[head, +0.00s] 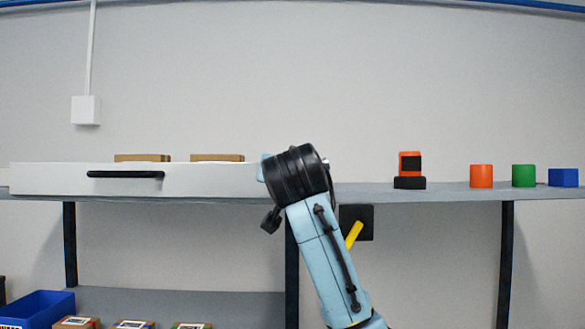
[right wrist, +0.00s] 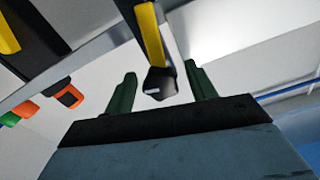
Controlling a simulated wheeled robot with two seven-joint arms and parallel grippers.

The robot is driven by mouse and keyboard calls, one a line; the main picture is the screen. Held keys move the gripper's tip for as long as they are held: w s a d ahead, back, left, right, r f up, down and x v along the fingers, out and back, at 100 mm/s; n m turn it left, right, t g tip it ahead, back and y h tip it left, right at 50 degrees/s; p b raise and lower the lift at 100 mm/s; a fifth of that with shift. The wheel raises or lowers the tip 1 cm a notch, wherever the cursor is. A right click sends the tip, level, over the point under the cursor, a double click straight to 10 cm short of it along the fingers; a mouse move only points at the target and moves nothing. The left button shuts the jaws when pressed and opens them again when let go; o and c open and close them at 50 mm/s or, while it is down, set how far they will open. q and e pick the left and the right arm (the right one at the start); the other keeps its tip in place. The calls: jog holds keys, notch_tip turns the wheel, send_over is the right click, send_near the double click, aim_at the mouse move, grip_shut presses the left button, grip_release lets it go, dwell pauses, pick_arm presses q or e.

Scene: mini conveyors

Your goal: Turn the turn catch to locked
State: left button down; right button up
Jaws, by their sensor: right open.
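My right gripper (right wrist: 158,76) is open in the right wrist view, with its two green fingers on either side of a yellow bar (right wrist: 150,35) with a black end (right wrist: 160,85). This looks like the turn catch; I cannot tell whether the fingers touch it. In the head view my right wrist hides it and the fingers. A second yellow lever (head: 355,235) sits slanted on a black square plate (head: 364,213) below the shelf, right of my wrist. My left gripper is in neither view.
A long white panel (head: 60,178) with a black handle (head: 126,175) stands left on the shelf (head: 450,193). A blue bin (head: 40,303) is below left.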

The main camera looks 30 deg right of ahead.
jog(key=shift+w, duration=0.1)
grip_shut()
dwell(0.3)
